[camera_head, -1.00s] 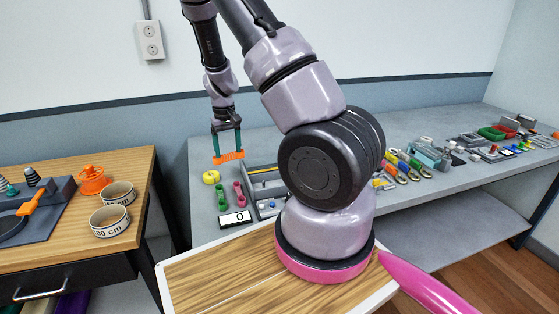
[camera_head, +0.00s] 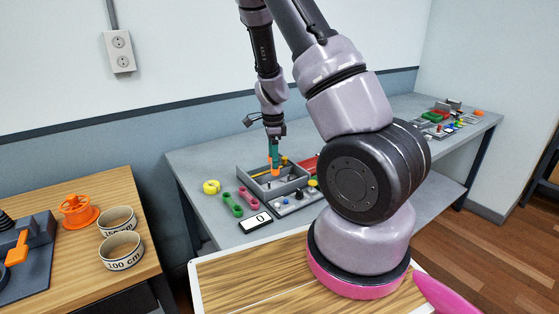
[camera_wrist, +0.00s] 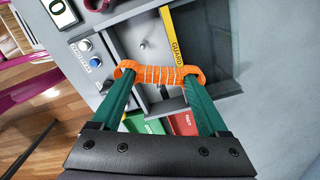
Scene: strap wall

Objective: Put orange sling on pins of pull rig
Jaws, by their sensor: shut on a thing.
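The orange sling (camera_wrist: 158,74) is a short, ribbed loop spanning the tips of my gripper's two teal fingers in the wrist view. My gripper (camera_head: 275,171) holds it above the grey pull rig (camera_head: 246,185) in the head view, where only a small orange patch of the sling (camera_head: 275,173) shows. The fingers stand apart with the sling between them. In the wrist view a metal pin (camera_wrist: 143,44) stands just beyond the sling, and another small pin (camera_wrist: 163,92) shows between the fingers. The sling looks apart from the pins, but its height over them is unclear.
A yellow guard bar (camera_wrist: 174,35) crosses the rig beside the sling. A display reading 0 (camera_head: 255,222), green (camera_head: 232,204) and pink (camera_head: 248,199) slings and a yellow roll (camera_head: 211,187) lie nearby. Knobs (camera_wrist: 84,45) sit on the rig's panel.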

